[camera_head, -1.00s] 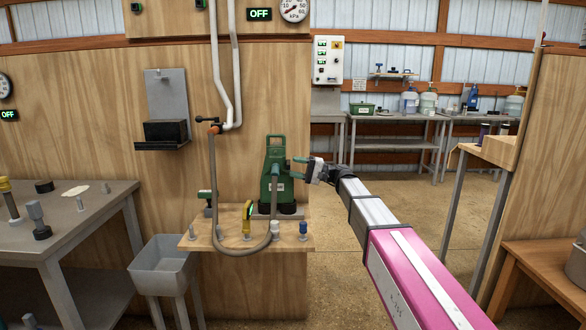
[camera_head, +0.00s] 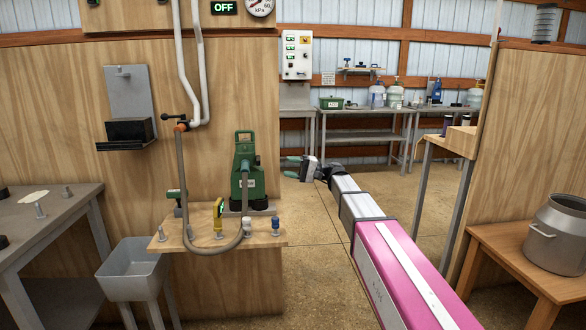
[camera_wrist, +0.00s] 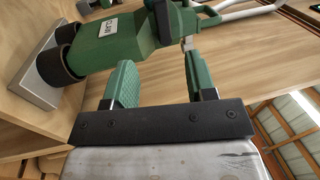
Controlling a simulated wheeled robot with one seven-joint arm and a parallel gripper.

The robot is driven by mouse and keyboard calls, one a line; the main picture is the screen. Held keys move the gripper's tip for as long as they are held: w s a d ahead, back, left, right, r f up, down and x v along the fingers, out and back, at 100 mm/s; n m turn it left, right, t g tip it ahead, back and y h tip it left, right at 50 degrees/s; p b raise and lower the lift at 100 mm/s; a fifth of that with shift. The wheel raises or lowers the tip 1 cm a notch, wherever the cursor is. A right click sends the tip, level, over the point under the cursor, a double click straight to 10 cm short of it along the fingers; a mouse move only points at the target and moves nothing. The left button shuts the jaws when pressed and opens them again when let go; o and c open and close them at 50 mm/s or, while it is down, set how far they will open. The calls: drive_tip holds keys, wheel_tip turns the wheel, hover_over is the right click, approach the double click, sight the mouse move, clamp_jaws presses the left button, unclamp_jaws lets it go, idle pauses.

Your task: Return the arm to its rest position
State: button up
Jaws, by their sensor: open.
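My gripper (camera_head: 291,167) is at the end of my pink and white arm, in the middle of the head view, to the right of the green pump unit (camera_head: 249,172). In the wrist view the two green jaw pads of my gripper (camera_wrist: 158,80) stand apart with nothing between them. The green unit also shows in the wrist view (camera_wrist: 107,42), beyond the jaws, with dark cylinders at its base. In the head view a gap separates the jaws from the unit.
A wooden shelf (camera_head: 170,243) carries the unit, a hose and small fittings. A grey sink (camera_head: 132,268) and a metal table (camera_head: 45,218) are at left. A stool with a metal pot (camera_head: 556,236) stands at right. Open floor lies behind my arm.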

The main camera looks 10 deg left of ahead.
drive_tip(key=s+d+f+m+t+h, duration=0.1)
drive_tip(key=s+d+f+h, duration=0.3)
drive_tip(key=f, duration=0.5)
drive_tip(key=s+d+f+m+t+h, duration=0.1)
drive_tip(key=s+d+f+t+h, duration=0.15)
drive_tip(key=d+f, duration=0.4)
drive_tip(key=s+d+f+m+t+h, duration=0.1)
drive_tip(key=s+d+f+m+h, duration=0.25)
drive_tip(key=f, duration=0.65)
drive_tip(key=s+d+f+n+h, duration=0.1)
drive_tip(key=s+d+f+h, duration=0.3)
drive_tip(key=d, duration=0.5)
drive_tip(key=s+d+f+n+h, duration=0.1)
drive_tip(key=s+d+f+h, duration=0.4)
drive_tip(key=s+d+f, duration=0.2)
drive_tip(key=s+d, duration=0.2)
drive_tip(key=d, duration=0.1)
drive_tip(key=shift+s+f+h, duration=0.3)
drive_tip(key=shift+s+f, duration=0.1)
drive_tip(key=shift+a+n, duration=0.1)
drive_tip(key=shift+n, duration=0.15)
